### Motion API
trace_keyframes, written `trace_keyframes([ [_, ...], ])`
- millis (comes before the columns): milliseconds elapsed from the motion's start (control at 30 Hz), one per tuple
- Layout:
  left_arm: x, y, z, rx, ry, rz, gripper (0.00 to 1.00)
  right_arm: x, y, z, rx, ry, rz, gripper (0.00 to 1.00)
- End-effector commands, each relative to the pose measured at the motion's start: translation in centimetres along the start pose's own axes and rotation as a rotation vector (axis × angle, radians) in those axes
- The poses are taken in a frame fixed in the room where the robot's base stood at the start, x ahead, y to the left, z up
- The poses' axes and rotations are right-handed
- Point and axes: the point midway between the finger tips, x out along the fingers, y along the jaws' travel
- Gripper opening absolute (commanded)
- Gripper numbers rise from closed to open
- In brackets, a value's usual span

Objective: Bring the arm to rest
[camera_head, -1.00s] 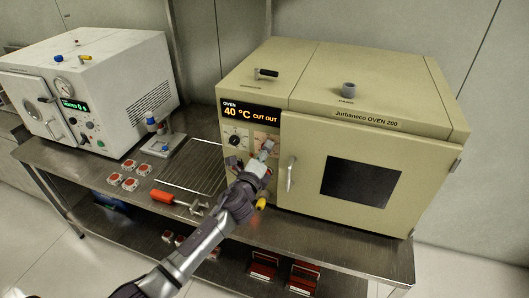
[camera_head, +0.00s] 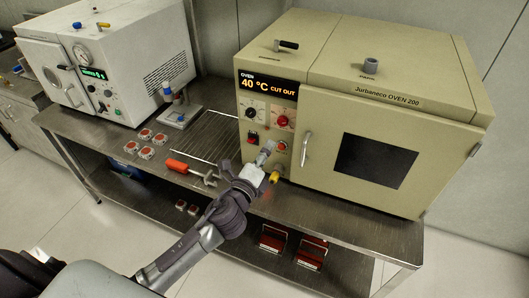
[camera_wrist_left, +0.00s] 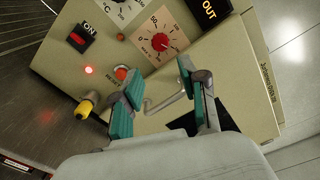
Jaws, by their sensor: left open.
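My left gripper (camera_head: 266,152) is in front of the control panel of the beige oven (camera_head: 385,100), near its lower knobs and left of the door handle. In the left wrist view my left gripper (camera_wrist_left: 155,88) has its two teal-padded fingers apart with nothing between them. Beyond them are the oven's red dial (camera_wrist_left: 160,42), the red reset button (camera_wrist_left: 122,72) and the door handle (camera_wrist_left: 168,100). The oven display (camera_head: 268,83) reads 40 °C CUT OUT. The oven door is shut. My right gripper is not in view.
The oven stands on a steel table (camera_head: 330,205). A wire rack (camera_head: 205,138), an orange-handled tool (camera_head: 190,168) and several small red-and-white pieces (camera_head: 146,134) lie left of it. A white oven (camera_head: 110,65) stands at the far left. Red items (camera_head: 272,238) sit on the lower shelf.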

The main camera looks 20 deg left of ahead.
Motion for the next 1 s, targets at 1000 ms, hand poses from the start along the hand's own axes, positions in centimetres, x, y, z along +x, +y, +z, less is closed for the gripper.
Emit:
trace_keyframes([
  [1000, -7.8, 30.6, -8.8, -0.582, -0.006, 0.615, 0.43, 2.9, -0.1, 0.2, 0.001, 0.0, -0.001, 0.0],
])
